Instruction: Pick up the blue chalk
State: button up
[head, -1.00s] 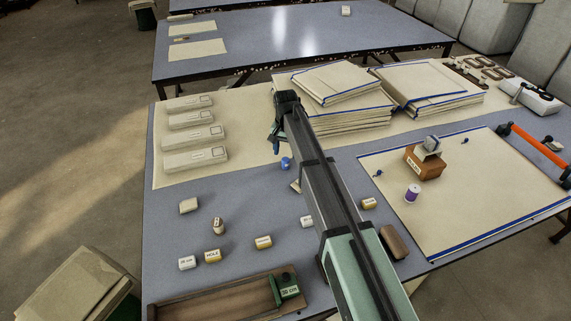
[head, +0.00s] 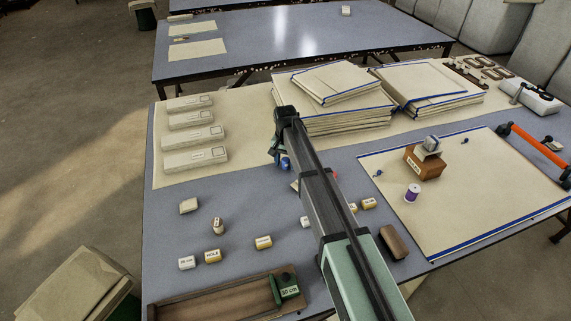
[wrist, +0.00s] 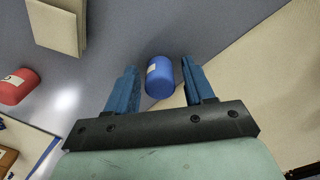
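The blue chalk (wrist: 159,78) is a short blue cylinder with a pale label. In the wrist view it lies between the two blue fingers of my gripper (wrist: 158,67), with a gap visible on each side. My gripper is open and holds nothing. In the head view the blue chalk (head: 286,163) shows only in part beside my gripper (head: 278,157), low over the grey table. I cannot tell the exact height of the fingertips above the table.
A red labelled cylinder (wrist: 18,86) and a beige block (wrist: 58,25) lie to the left in the wrist view. Stacked cloth-bound boards (head: 345,118) stand behind my gripper. Long pale boxes (head: 195,157) lie to the left. Bare table (head: 240,200) lies between.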

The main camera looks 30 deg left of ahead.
jog(key=c, duration=0.9)
jog(key=shift+c, duration=0.2)
